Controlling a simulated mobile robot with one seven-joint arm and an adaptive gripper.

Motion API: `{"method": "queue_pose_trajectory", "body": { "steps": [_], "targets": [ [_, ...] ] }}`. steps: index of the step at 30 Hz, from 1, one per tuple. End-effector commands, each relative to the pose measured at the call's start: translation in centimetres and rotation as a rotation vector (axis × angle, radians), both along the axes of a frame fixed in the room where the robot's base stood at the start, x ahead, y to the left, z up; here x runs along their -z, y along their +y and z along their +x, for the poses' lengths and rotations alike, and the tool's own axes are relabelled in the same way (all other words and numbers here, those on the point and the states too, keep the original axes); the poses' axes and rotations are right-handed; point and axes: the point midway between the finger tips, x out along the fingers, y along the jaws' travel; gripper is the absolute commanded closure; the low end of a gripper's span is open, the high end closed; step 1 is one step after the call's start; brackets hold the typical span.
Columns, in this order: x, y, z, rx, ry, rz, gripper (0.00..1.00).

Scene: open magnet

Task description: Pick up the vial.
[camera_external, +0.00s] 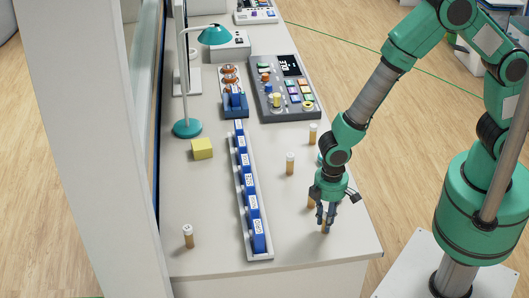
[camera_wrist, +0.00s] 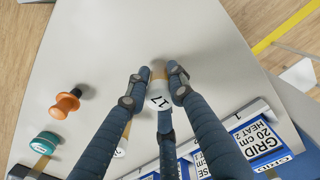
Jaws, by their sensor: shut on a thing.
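An amber vial (camera_external: 325,228) with a white cap is near the front right of the bench, between the fingers of my gripper (camera_external: 326,215). In the wrist view the vial (camera_wrist: 158,84) has "17" on its cap, and the fingertips of my gripper (camera_wrist: 158,74) close on it from both sides. I cannot tell whether its base touches the bench. Another vial (camera_external: 311,202) stands just behind my gripper, partly hidden. More vials stand on the bench: one farther back (camera_external: 290,163), one beyond it (camera_external: 312,134), and one at the front left (camera_external: 187,237).
A long rack of blue blocks (camera_external: 248,190) runs down the middle of the white bench (camera_external: 210,200). A yellow cube (camera_external: 202,149), a teal lamp (camera_external: 187,128) and a control panel (camera_external: 283,90) stand farther back. An orange knob-like piece (camera_wrist: 65,103) shows in the wrist view.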

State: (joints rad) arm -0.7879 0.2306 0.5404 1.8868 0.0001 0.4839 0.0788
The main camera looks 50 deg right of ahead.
Motion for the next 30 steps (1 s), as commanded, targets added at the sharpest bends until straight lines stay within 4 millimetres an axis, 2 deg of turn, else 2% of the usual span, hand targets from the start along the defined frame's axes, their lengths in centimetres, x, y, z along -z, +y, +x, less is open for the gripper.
{"method": "queue_pose_trajectory", "body": {
  "steps": [5,11,30],
  "targets": [
    [-1.1,0.0,0.0,0.000,-0.002,0.001,1.00],
    [-3.8,0.1,0.1,0.000,-0.002,0.002,1.00],
    [-4.7,-8.5,-9.1,0.000,0.000,0.000,1.00]
  ]
}}
